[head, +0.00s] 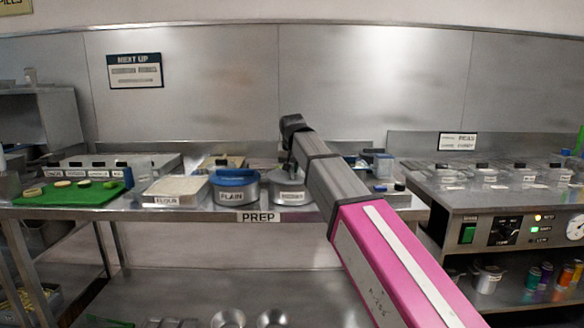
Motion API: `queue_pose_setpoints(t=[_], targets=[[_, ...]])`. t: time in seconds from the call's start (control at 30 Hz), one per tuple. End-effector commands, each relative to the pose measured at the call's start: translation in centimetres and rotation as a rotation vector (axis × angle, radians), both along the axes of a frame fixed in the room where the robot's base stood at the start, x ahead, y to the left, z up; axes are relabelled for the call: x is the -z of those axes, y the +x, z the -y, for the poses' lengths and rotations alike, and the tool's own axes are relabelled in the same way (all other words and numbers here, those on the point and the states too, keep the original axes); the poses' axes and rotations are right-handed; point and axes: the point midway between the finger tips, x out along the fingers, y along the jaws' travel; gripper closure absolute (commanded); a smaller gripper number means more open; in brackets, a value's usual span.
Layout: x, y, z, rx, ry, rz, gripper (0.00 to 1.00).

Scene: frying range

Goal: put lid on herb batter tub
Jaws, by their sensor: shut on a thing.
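My arm reaches over the prep table, and its dark end with my gripper (288,145) points down above a grey metal tub (290,195). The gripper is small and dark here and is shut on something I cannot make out. The tub has a white label too small to read, so I cannot tell whether it is the herb batter tub. My arm covers its right side, and I cannot make out a lid on it. Just left stands a tub labelled PLAIN (237,190) with a blue lid (234,177) on it.
The prep table (150,212) also holds a flour tray (175,188) and a green board (75,193) with round pieces. Containers line the back. A fryer unit (510,205) with knobs and a gauge stands at the right. Bowls (228,318) sit on the lower shelf.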

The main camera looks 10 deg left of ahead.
Motion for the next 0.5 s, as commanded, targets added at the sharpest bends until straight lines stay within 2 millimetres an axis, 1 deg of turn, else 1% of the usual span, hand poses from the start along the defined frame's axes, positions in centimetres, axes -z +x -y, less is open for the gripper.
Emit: queue_pose_setpoints(t=[0.17, 0.2, 0.23, 0.27, 0.5], targets=[[0.00, 0.01, 0.00, 0.000, 0.000, 0.000, 1.00], [0.00, 0.01, -0.01, 0.000, 0.000, 0.000, 0.70], [0.00, 0.01, -0.01, 0.000, 0.000, 0.000, 0.61], [0.00, 0.01, 0.00, 0.000, 0.000, 0.000, 0.54], [0.01, 0.00, 0.00, 0.000, 0.000, 0.000, 0.54]])
